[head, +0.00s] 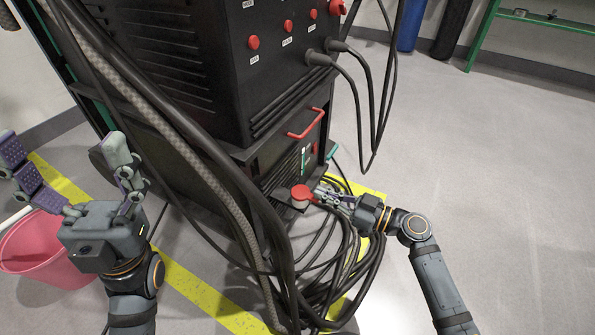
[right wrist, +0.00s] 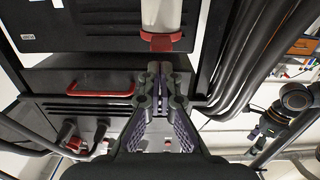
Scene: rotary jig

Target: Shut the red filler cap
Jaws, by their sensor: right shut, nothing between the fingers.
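The red filler cap (head: 301,191) shows at the lower front of the black machine, with a pale neck (head: 300,204) just under it. In the right wrist view a red part (right wrist: 161,41) sits at the end of a pale cylinder (right wrist: 163,14). I cannot tell how far the cap is open. My right gripper (head: 319,193) is shut and empty, its tips close beside the cap on its right. In the wrist view its tips (right wrist: 160,67) lie just below the red part; contact is unclear. My left gripper (head: 72,165) is open and empty, far to the left.
The black machine (head: 180,60) has a red handle (head: 306,123) above the cap. Thick hoses (head: 205,170) hang left of the cap, and coiled cables (head: 345,262) lie on the floor below. A pink bucket (head: 40,250) stands at left. The floor at right is clear.

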